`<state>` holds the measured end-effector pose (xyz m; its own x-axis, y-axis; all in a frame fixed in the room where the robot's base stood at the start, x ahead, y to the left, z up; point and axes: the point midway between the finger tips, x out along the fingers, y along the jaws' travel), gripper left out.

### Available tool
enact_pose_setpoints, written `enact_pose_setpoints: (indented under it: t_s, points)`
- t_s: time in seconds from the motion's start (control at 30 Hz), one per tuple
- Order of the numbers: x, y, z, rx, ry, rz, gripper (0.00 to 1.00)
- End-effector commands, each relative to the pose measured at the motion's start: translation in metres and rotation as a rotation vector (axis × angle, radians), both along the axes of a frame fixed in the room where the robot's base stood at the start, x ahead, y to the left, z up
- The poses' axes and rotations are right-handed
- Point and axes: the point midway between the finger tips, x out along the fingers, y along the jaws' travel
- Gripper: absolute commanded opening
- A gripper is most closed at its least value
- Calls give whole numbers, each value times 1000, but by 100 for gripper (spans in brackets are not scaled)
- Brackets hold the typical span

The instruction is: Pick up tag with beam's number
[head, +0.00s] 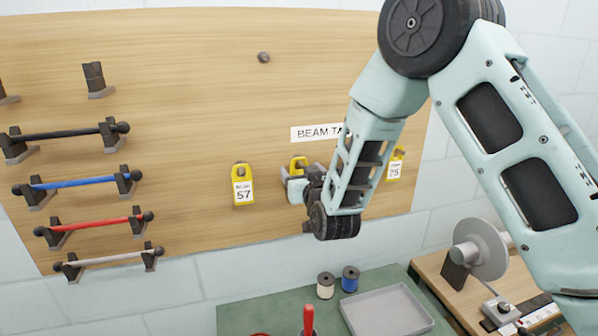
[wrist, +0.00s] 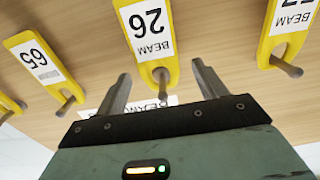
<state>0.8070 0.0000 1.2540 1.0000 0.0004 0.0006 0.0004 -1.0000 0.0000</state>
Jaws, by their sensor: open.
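Several yellow tags with white labels hang on pegs on a wooden board. The left tag (head: 243,186) reads 57 in the head view. The middle tag (head: 299,164) is mostly hidden behind my gripper (head: 298,186). The right tag (head: 395,166) is partly covered by my arm, its digits unclear. In the wrist view labels appear upside down; the middle tag (wrist: 150,35) hangs ahead of my gripper (wrist: 162,80), its peg end between the two fingers. The fingers are apart and grip nothing. No number on a beam is readable.
A "BEAM TA…" sign (head: 318,133) is partly hidden by my arm. Coloured rods (head: 75,183) sit on brackets at the left. Below are a green bench (head: 240,318), thread spools (head: 350,279) and a grey tray (head: 388,310). A flanged roller (head: 482,248) stands at the right.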

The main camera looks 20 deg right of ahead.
Motion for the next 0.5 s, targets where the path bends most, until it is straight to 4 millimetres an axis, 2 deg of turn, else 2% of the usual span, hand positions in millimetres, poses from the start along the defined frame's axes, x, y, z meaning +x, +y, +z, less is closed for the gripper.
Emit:
enact_pose_setpoints:
  t_s: [0.13, 0.37, 0.5]
  points:
    - [11, 0, 1, -1, 0, -1, 71]
    - [12, 0, -1, 0, 0, 0, 71]
    - [12, 0, -1, 0, 0, 0, 32]
